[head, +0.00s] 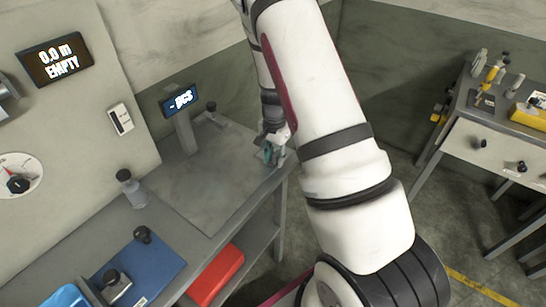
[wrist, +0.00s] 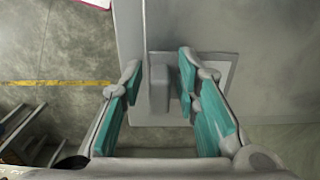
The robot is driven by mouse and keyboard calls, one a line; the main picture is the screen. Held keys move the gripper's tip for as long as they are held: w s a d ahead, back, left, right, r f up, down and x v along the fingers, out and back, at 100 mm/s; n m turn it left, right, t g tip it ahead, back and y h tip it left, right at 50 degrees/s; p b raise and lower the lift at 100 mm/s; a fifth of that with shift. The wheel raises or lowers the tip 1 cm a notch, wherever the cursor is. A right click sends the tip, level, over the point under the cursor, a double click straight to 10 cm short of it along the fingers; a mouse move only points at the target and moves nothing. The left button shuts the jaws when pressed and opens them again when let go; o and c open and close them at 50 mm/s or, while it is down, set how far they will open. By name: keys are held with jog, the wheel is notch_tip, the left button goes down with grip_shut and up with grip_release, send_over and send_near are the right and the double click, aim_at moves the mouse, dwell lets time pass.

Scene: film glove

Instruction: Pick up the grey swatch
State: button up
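My gripper (head: 272,152) is low over the right edge of the grey bench in the head view. In the wrist view my gripper (wrist: 160,76) is open, its teal-padded fingers well apart. A flat grey square piece (wrist: 222,68), which looks like the grey swatch, lies at the bench edge beneath the fingers. The right finger hides part of it. A small grey block (wrist: 159,92) shows between the fingers, touching neither as far as I can see. I cannot tell whether it belongs to the square. No swatch can be made out in the head view.
The grey bench (head: 190,190) is mostly clear around my gripper. A red bin (head: 217,274) sits below. A second table (head: 480,140) stands right.

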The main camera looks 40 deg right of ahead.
grip_shut()
